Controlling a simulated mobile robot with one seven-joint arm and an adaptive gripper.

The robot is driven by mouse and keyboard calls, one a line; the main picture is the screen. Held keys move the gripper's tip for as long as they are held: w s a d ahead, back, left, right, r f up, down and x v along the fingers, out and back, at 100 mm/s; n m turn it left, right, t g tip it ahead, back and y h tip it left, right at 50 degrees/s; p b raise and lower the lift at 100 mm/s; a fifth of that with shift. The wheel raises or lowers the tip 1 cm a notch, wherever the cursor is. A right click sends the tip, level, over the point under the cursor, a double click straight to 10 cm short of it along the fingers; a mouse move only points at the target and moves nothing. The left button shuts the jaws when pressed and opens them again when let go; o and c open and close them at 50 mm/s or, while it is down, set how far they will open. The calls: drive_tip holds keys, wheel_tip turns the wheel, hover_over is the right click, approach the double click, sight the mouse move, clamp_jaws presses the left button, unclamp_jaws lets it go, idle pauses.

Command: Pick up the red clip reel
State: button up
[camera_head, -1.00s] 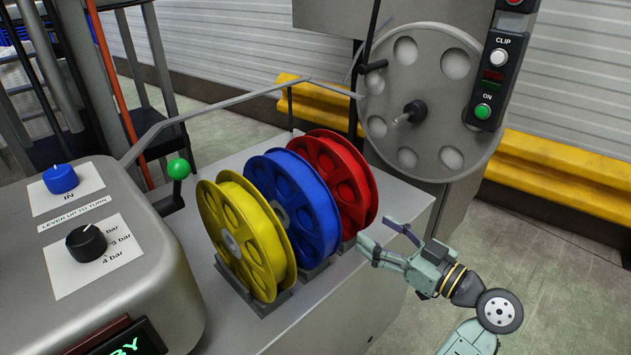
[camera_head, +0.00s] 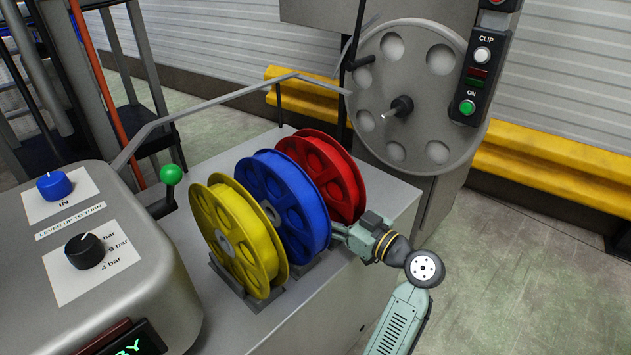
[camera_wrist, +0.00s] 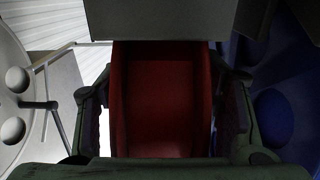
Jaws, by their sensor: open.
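The red clip reel (camera_head: 327,176) stands upright at the right end of a row of three reels, beside the blue reel (camera_head: 288,205). Its lower front is hidden by the blue reel and my gripper. My gripper (camera_wrist: 162,110) is open at the red reel's near edge. In the wrist view, the red reel (camera_wrist: 160,85) fills the gap between my two fingers, one on each side of it. I cannot tell whether the fingers touch it. In the head view, my fingertips are mostly hidden.
The blue reel (camera_wrist: 285,85) is close to my right finger in the wrist view. A yellow reel (camera_head: 240,238) stands left of it. A grey disc with holes (camera_head: 415,95) and a bent metal rail (camera_head: 225,98) are behind. Open floor (camera_head: 530,270) lies to the right.

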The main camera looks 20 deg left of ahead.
drive_tip(key=shift+c, duration=0.3)
clamp_jaws()
idle(0.5)
